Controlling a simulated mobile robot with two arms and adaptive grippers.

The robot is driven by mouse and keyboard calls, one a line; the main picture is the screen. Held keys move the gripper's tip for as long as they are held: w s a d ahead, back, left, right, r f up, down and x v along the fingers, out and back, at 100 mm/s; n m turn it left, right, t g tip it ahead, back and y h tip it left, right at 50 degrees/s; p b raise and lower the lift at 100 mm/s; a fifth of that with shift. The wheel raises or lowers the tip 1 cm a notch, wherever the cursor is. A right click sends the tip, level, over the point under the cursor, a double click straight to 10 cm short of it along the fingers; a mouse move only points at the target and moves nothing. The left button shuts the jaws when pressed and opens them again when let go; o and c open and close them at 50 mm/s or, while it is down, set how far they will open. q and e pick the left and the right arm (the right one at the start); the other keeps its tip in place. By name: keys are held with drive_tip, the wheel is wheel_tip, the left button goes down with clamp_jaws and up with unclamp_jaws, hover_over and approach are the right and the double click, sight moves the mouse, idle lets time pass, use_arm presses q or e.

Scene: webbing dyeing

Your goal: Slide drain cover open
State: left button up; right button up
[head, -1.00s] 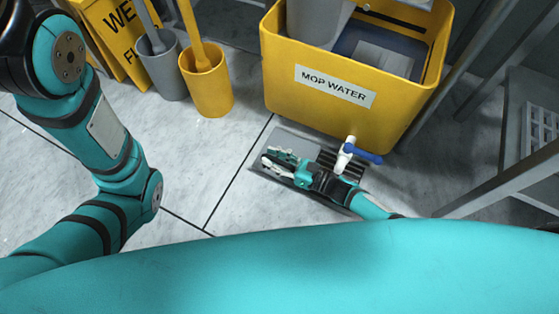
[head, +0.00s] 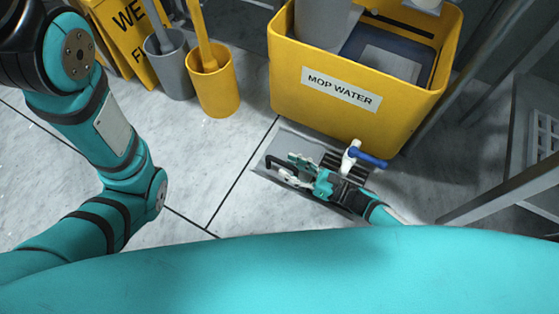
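The drain cover (head: 274,150) is a grey flat plate set in the floor under the yellow bin. A dark bar handle (head: 271,161) stands on its left part. Dark slats of the drain grating (head: 331,158) show to the right of the plate, below the tap. My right gripper (head: 288,168) is low over the plate, pointing left. Its fingers look spread, just right of the handle; whether they touch it I cannot tell. My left arm is at the left; its gripper is out of view.
The yellow MOP WATER bin (head: 375,115) stands behind the drain, its white tap with a blue lever (head: 368,158) hanging above the grating. A grey holder (head: 170,70), a yellow holder (head: 212,92) and a yellow sign (head: 125,35) stand back left. Metal legs (head: 490,195) stand right.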

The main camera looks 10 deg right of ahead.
drive_tip(key=v, duration=0.7)
drive_tip(key=shift+s+d, duration=0.15)
drive_tip(key=shift+s, duration=0.05)
drive_tip(key=shift+r, duration=0.1)
